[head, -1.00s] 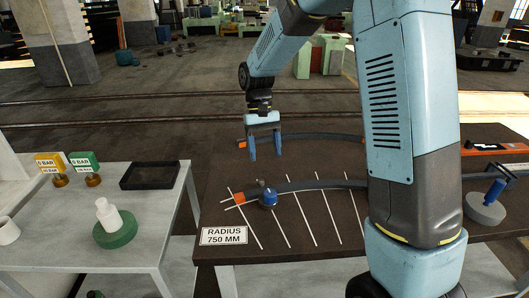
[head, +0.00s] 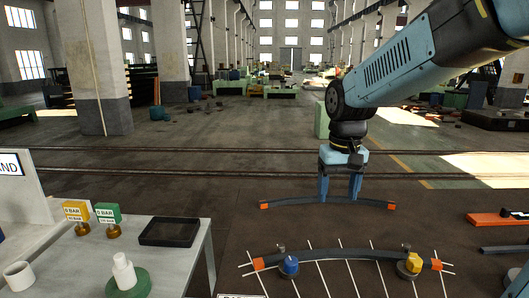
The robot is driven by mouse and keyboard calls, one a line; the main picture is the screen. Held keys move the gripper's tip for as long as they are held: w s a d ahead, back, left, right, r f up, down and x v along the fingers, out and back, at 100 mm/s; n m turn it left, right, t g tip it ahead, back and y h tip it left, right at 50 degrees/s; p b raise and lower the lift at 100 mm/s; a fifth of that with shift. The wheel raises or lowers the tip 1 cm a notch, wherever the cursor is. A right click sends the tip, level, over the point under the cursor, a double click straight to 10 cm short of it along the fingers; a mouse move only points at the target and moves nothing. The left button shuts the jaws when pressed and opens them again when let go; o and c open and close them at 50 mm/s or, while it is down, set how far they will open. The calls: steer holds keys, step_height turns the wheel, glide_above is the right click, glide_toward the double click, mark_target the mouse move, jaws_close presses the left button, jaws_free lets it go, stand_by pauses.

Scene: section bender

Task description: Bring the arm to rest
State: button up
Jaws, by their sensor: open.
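My arm reaches in from the upper right. A dark curved bar with orange ends (head: 290,201) lies behind or below the fingertips; I cannot tell whether they touch it. A second curved bar with orange ends (head: 340,254) lies nearer, across several white lines. A blue-topped piece (head: 289,265) is at its left part and a yellow-topped piece (head: 412,264) at its right part.
A light side table (head: 190,262) at left holds a black tray (head: 169,232), a white bottle-like piece (head: 123,270) on a green disc, a white cup (head: 19,275), and yellow (head: 76,210) and green (head: 107,212) BAR tags. An orange-red tool (head: 497,218) lies at right. Open floor lies behind.

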steer(key=s+d+r+t, duration=0.2)
steer(key=s+d, duration=0.1)
steer(key=s, duration=0.3)
steer(key=s+d+r+m+t, duration=0.1)
steer(key=s+d+r+t, duration=0.1)
steer(key=s, duration=0.4)
steer(key=shift+s+d+t, duration=0.35)
steer(key=shift+d+t, duration=0.15)
steer(key=shift+d, duration=0.3)
